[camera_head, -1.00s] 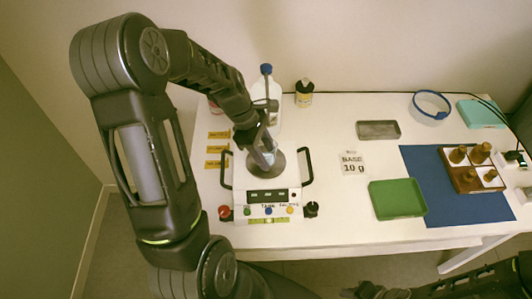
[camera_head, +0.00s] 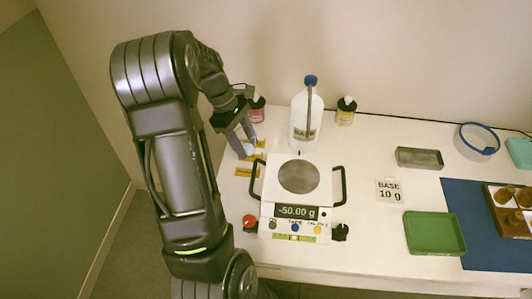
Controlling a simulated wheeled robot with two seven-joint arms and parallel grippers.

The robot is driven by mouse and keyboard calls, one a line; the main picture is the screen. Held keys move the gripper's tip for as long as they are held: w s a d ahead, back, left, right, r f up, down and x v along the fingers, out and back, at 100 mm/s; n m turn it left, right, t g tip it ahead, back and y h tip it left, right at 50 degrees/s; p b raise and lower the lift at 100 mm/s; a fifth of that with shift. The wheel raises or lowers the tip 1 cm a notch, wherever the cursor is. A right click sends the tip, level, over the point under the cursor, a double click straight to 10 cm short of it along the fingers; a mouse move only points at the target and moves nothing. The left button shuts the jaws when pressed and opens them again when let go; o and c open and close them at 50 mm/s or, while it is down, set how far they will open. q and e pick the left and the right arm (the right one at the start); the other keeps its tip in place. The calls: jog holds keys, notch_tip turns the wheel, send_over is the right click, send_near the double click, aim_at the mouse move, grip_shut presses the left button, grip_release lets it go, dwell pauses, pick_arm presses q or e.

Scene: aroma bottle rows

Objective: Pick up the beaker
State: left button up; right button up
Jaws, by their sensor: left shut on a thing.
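My left gripper (camera_head: 241,142) points down at the left of the table and is shut on the beaker (camera_head: 247,150). Little of the beaker shows, a pale bluish rim beside the fingers; the rest is hidden. It is left of the white scale (camera_head: 276,190), near the yellow labels. The scale's round grey pan (camera_head: 298,176) is bare, and its display (camera_head: 297,212) reads -50.00 g. My right gripper is not in view.
A white bottle with a blue cap (camera_head: 306,115) stands behind the scale. A red-labelled bottle (camera_head: 257,110) is close behind my left gripper. A "BASE 10 g" card (camera_head: 389,190), grey tray (camera_head: 419,158) and green tray (camera_head: 434,232) lie to the right.

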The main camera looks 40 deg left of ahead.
pick_arm(q)
jog(key=shift+s+a, duration=0.25)
jog(key=shift+a, duration=0.55)
jog(key=shift+d, duration=0.1)
